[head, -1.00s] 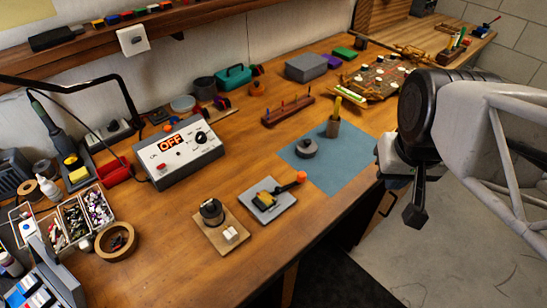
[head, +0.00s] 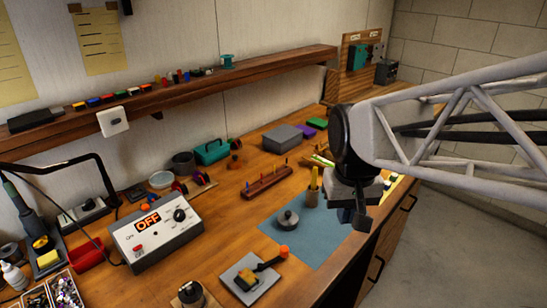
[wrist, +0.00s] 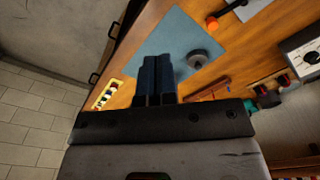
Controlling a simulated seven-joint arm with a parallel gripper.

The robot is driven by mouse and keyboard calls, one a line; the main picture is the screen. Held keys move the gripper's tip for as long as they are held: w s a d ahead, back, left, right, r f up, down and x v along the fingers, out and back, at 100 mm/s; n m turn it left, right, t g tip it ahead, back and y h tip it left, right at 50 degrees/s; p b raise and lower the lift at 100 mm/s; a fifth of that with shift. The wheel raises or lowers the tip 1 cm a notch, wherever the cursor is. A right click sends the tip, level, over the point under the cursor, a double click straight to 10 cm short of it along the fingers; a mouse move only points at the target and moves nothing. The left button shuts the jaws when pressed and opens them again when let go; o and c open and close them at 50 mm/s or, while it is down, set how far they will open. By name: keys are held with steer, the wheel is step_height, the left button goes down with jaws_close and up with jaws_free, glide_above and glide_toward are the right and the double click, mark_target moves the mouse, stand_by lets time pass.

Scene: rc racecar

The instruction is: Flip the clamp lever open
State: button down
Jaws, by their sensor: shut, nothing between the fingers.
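The clamp (head: 246,281), with yellow and dark parts, sits on a grey plate near the front of the wooden bench. Its dark lever (head: 268,265) ends in an orange tip (head: 284,251) that points right and slightly up. In the wrist view the orange tip (wrist: 212,23) shows at the top, with part of the grey plate (wrist: 254,8); most of the clamp is cut off. My gripper (head: 361,219) is shut and empty, above the bench's right front edge, well apart from the clamp. Its dark fingers (wrist: 155,80) lie together in the wrist view.
A blue mat (head: 318,235) carries a round grey lidded piece (head: 287,219) and a cup with yellow sticks (head: 312,190). A control box reading OFF (head: 155,234) stands left of the clamp. A peg rack (head: 267,182) lies behind the mat. Bare wood surrounds the clamp's plate.

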mark_target(270, 260)
steer(key=w+a+f+n+g, duration=0.1)
steer(key=w+a+f, duration=0.3)
steer(key=w, duration=0.5)
steer(key=w+a+f+n+g+h, duration=0.1)
steer(key=w+a+f+g, duration=0.2)
steer(key=w+a, duration=0.6)
steer(key=shift+f+g, duration=0.4)
steer(key=shift+f, duration=0.2)
steer(key=shift+f, duration=0.15)
steer(key=x, duration=0.9)
steer(key=shift+s+a, duration=0.1)
steer(key=s, duration=0.2)
steer(key=shift+s+d+f, duration=0.3)
steer(key=shift+d, duration=0.05)
steer(key=shift+s+d, duration=0.15)
steer(key=shift+s, duration=0.6)
